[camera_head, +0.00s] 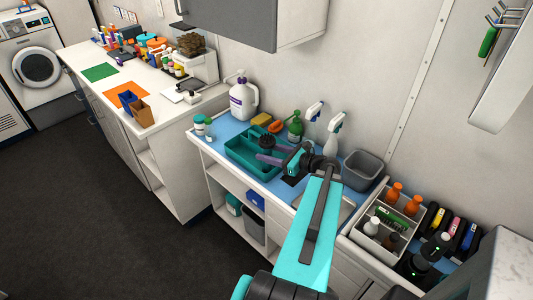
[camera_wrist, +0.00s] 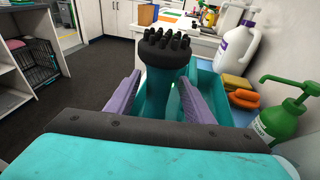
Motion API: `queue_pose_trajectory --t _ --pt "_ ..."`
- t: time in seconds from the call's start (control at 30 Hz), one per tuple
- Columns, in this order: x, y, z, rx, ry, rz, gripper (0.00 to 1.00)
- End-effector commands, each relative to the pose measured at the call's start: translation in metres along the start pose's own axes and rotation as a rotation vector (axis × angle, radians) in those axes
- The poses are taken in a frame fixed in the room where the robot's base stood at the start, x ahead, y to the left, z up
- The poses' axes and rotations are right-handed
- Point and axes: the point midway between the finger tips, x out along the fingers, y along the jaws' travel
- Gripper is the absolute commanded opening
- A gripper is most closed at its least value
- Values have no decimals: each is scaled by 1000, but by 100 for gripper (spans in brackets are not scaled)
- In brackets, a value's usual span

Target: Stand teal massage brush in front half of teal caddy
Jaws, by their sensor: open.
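The teal massage brush (camera_wrist: 167,46) stands about upright, black bristle head up, with its teal handle between my gripper's purple fingers. In the head view its dark head (camera_head: 267,142) shows at the right end of the teal caddy (camera_head: 232,160). The caddy's teal wall also shows behind the right finger in the wrist view (camera_wrist: 207,82). My gripper (camera_head: 266,157) is open around the handle, low at the caddy's right end. In the wrist view, gaps seem to show beside the handle. The handle's lower end is hidden, so I cannot see what it rests on.
The caddy sits on a blue-topped counter. Behind it stand a white jug (camera_head: 243,99), a yellow sponge (camera_head: 260,119), a green pump bottle (camera_head: 295,126) and white spray bottles (camera_head: 331,137). Small bottles (camera_head: 203,125) stand left of the caddy. A grey bin (camera_head: 362,171) is on the right.

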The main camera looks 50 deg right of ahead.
Motion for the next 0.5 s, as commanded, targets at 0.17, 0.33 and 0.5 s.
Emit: queue_pose_trajectory --t 0.17,0.33,0.5 --pt "-21 0 -3 -2 -1 -3 48" --pt "-43 1 -3 -1 0 -2 48" --pt "-64 1 -3 -1 0 -2 48"
